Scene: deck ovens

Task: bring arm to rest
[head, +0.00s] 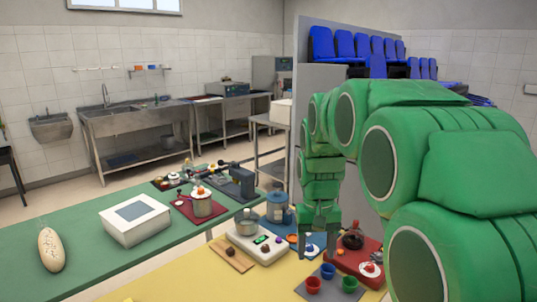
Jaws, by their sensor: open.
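My green arm comes in from the right side of the head view and bends over to the left and down. My gripper (319,246) hangs at its end, pointing down over the far part of the yellow table (170,287). Its two fingers are apart, and I see nothing held between them. Below and around it are a blue mat, a red mat (341,259) and a grey tray with small cups (329,291). I cannot tell how far above these the fingertips are.
A white scale (270,249), a wooden board (231,259) and a blue canister (279,208) stand left of my gripper. A dark round vessel (353,239) is close on its right. A green table (90,271) holds a white box (135,219) and a bread-like loaf (51,250).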

